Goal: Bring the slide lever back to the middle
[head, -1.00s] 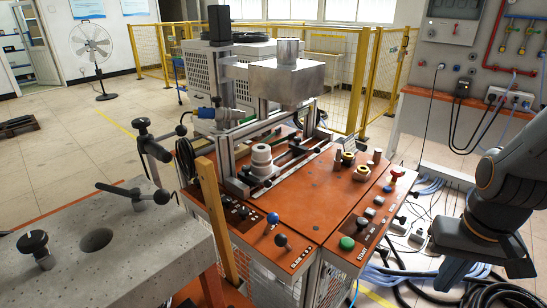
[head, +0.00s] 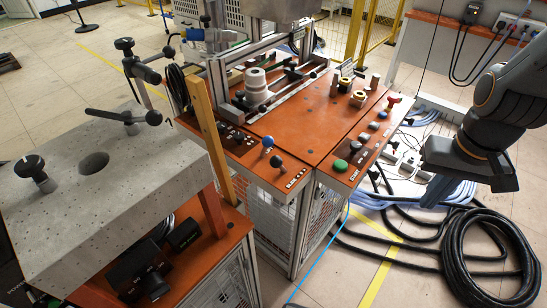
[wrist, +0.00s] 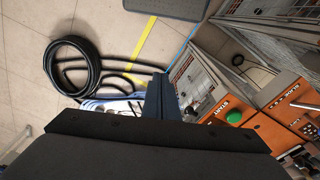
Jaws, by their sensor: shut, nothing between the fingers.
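A short lever with a dark ball knob (head: 276,161) stands near the front edge of the orange machine top, beside white lettering. A similar lever with a blue ball (head: 268,142) stands just behind it. The dark-knobbed lever seems to lean toward the back left; its slot is too small to read. In the wrist view a panel label reading SLIDE (wrist: 290,91) shows at the right; I cannot clearly make out the knob there. My gripper (wrist: 160,92) is shut and empty. It hangs over the floor, right of the machine and well apart from both levers.
A green START button (head: 340,165) and a red knob (head: 393,100) are on the right panel. A wooden post (head: 210,130) and a grey stone block (head: 110,165) stand left of the levers. A black hose coil (head: 490,260) lies on the floor at right.

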